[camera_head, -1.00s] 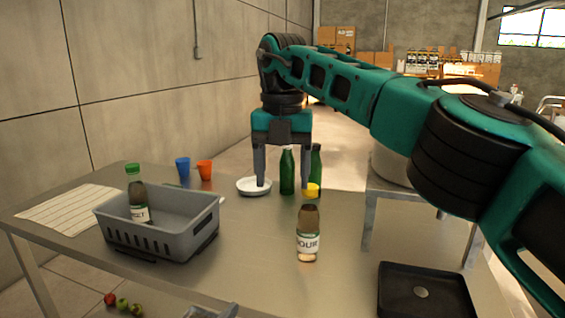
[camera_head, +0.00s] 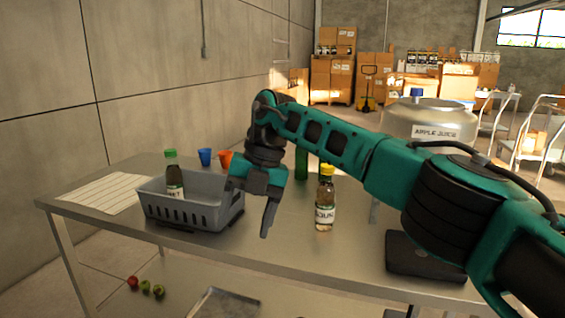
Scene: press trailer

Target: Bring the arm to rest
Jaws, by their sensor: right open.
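My right arm reaches in from the right, across the picture. Its gripper (camera_head: 265,233) hangs over the table (camera_head: 345,263), tilted, between the grey basket and the yellow-capped bottle. My left gripper is not in view.
The grey basket (camera_head: 190,212) holds a green-capped bottle (camera_head: 173,182). A green bottle (camera_head: 301,165) stands behind the arm.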

